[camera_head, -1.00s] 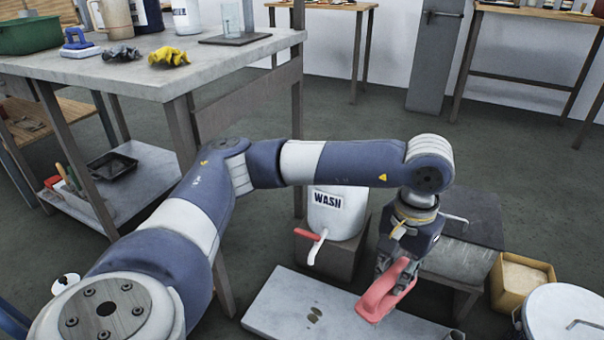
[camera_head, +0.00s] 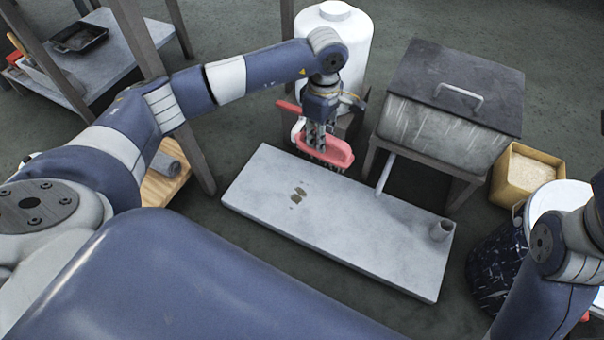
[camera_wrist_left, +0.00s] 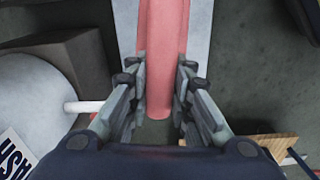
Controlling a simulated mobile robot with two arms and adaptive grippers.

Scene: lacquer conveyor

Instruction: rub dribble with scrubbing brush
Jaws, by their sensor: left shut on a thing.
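The dribble (camera_head: 298,195) is a small patch of brown-olive spots on the left part of a pale grey slab (camera_head: 345,235). My left gripper (camera_head: 318,142) is shut on the pink-red scrubbing brush (camera_head: 338,152), holding it by its handle with the bristles facing down. The brush is over the slab's back edge, behind and to the right of the dribble; I cannot tell whether it touches the slab. In the left wrist view the brush handle (camera_wrist_left: 163,60) runs between the two fingers. My right gripper is not in view; only part of that arm shows at the right.
A white wash tank (camera_head: 333,45) stands behind the slab, with a dark-lidded metal box (camera_head: 445,120) to its right. A yellow bin (camera_head: 522,180) and a speckled dark bucket (camera_head: 492,270) stand farther right.

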